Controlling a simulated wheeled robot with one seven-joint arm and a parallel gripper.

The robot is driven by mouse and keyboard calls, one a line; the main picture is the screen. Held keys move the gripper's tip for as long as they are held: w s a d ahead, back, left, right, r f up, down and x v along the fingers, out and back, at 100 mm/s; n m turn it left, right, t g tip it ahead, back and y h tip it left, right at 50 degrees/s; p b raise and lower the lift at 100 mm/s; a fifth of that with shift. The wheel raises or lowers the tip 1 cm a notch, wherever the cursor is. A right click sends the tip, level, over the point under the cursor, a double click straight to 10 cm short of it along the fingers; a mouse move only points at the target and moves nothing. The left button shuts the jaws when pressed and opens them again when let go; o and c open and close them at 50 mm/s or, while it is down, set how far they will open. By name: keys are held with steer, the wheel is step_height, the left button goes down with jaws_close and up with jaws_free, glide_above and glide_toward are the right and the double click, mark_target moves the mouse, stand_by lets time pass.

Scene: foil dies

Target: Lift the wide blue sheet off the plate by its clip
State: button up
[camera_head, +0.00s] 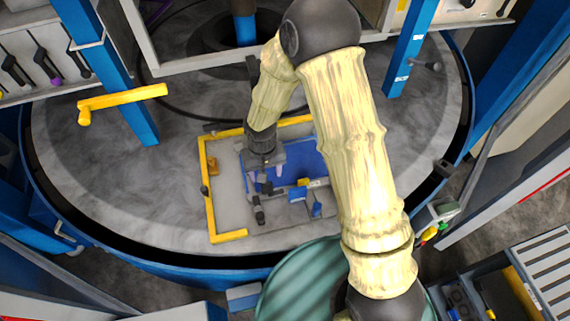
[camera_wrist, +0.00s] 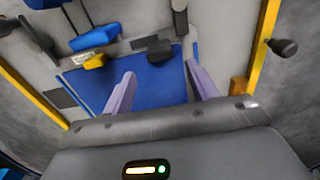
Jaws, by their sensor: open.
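The wide blue sheet (camera_head: 308,160) lies on the grey plate (camera_head: 226,195), partly hidden by my arm in the head view. In the wrist view the blue sheet (camera_wrist: 160,90) stretches beneath my gripper. My gripper (camera_head: 265,175) is over the sheet's left part, with its purple fingers pointing down. In the wrist view my gripper (camera_wrist: 160,69) is open and empty. A dark block (camera_wrist: 158,51) shows at the sheet's edge, just beyond and between the fingertips; I cannot tell whether it is the clip. A yellow piece (camera_wrist: 95,61) is beside it.
A yellow bracket (camera_head: 209,205) borders the plate. Small blue blocks (camera_head: 297,194) and dark pieces stand near the sheet. A yellow bar (camera_head: 122,98) is at the left. Blue posts (camera_head: 407,50) rise at the back. The round grey table has bare room at the left.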

steer(key=shift+f, duration=0.2)
steer(key=shift+s+f+p, duration=0.2)
steer(key=shift+f+p, duration=0.35)
steer(key=shift+p, duration=0.1)
steer(key=shift+f+p, duration=0.8)
steer(key=shift+f, duration=1.15)
steer(key=c, duration=1.2)
